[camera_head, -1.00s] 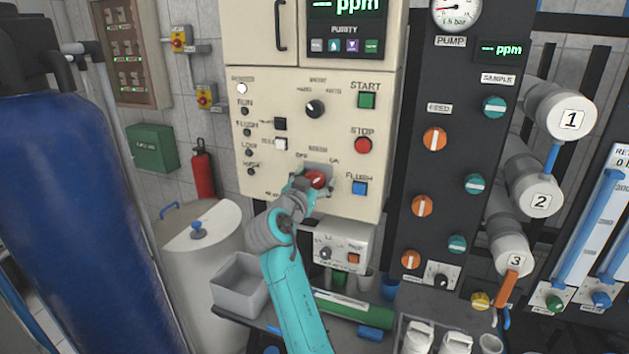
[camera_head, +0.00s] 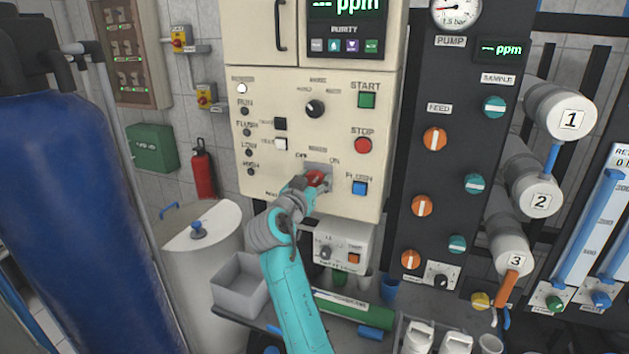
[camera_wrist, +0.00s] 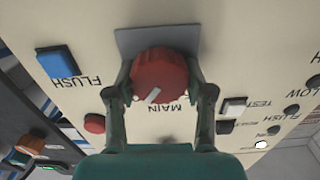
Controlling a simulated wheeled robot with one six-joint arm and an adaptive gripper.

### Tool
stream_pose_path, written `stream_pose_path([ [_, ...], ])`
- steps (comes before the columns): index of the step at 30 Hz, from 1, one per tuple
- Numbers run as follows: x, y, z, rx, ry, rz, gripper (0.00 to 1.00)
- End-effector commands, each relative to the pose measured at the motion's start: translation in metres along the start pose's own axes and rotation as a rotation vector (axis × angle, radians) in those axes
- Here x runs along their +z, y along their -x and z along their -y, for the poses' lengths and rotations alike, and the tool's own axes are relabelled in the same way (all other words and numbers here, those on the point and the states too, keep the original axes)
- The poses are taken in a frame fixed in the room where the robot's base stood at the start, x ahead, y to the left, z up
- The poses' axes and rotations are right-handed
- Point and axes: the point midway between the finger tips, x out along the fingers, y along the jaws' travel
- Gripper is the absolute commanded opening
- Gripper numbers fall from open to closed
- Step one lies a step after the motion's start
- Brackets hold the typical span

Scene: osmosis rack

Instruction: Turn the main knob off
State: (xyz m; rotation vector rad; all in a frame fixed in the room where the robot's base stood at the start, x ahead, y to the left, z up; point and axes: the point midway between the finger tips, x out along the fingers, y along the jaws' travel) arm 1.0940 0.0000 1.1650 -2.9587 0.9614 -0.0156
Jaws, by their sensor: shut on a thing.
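The main knob is a red round knob (camera_head: 316,179) on a grey plate low on the cream control panel (camera_head: 270,105). In the wrist view the red knob (camera_wrist: 158,77) sits between my two fingers, with a white pointer mark turned toward the lower left of that picture. The label MAIN shows beside it. My gripper (camera_wrist: 162,95) is shut on the knob, one finger on each side. In the head view my gripper (camera_head: 308,186) reaches the knob from below left and hides part of it and of its plate.
A blue FLUSH button (camera_head: 359,188) and a red STOP button (camera_head: 363,145) lie just right of the knob. A black selector knob (camera_head: 315,109) is above. A small white box with an orange switch (camera_head: 354,258) hangs below. A grey bin (camera_head: 240,285) stands at lower left.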

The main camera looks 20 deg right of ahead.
Motion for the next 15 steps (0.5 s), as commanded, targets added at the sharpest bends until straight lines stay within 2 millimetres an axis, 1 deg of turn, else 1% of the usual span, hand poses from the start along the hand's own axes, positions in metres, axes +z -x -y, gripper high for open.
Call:
stream_pose_path([
  [15,0.0006,0.0001,0.0022,0.000,0.478,0.000,0.18],
])
